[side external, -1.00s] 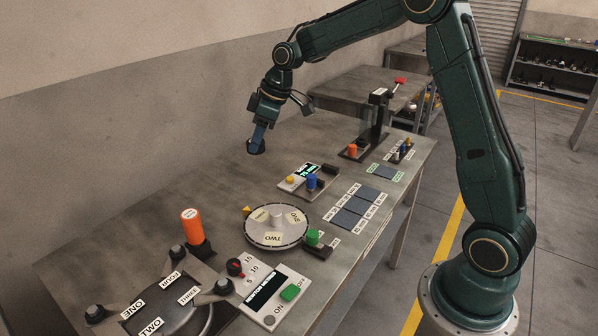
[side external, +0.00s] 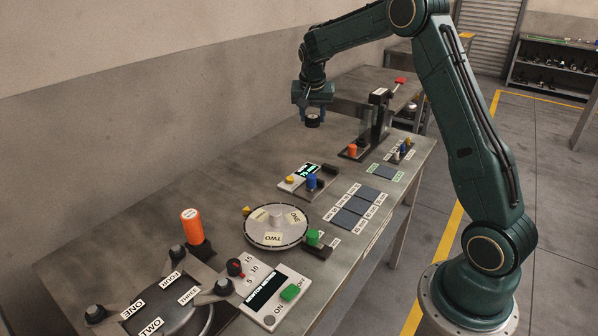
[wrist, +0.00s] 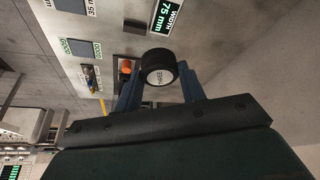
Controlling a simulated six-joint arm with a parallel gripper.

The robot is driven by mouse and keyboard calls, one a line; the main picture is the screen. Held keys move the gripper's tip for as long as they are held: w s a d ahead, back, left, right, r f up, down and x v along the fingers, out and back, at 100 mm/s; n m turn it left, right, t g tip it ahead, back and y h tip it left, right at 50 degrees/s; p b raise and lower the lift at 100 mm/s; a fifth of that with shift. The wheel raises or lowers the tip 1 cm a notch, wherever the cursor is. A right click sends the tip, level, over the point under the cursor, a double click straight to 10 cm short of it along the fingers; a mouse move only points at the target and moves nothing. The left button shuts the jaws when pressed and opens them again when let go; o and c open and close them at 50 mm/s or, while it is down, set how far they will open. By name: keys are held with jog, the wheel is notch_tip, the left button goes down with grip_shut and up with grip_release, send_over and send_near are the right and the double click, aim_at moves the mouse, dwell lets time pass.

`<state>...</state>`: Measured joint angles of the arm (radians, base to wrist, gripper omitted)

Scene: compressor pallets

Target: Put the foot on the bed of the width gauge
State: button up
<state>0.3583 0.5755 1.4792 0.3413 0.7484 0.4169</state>
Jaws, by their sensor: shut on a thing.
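The foot (side external: 313,122) is a short black cylinder. In the wrist view the foot (wrist: 160,67) shows a pale round end face with a small label. My gripper (side external: 312,113) is shut on it, with blue fingers on either side, and holds it in the air above the far part of the bench. The width gauge (side external: 300,171) stands below and nearer the camera, with a lit green display, a yellow button, a blue knob and a dark block. In the wrist view its display (wrist: 166,17) reads 75 mm. I cannot clearly make out its bed.
A lever stand (side external: 378,118) with a red handle stands at the back right, with an orange knob (side external: 352,149) at its base. A round turntable (side external: 276,240), a newton meter (side external: 272,290) and an orange cylinder (side external: 191,224) stand nearer. Dark pads (side external: 356,206) lie along the right edge.

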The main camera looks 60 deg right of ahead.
jog(key=d+m, duration=0.1)
jog(key=s+d+m+g, duration=0.1)
jog(key=m, duration=0.1)
jog(key=s+d+m, duration=0.1)
jog(key=d, duration=0.1)
jog(key=shift+r+m+g, duration=0.15)
jog(key=shift+m+g, duration=0.15)
jog(key=shift+g, duration=0.1)
send_over(325, 176)
jog(key=a, duration=0.2)
jog(key=shift+h, duration=0.3)
notch_tip(325, 176, down, 16)
jog(key=shift+s+r, duration=0.1)
jog(key=shift+s, duration=0.05)
jog(key=shift+f, duration=2.1)
jog(key=shift+f, duration=0.1)
jog(key=o, duration=1)
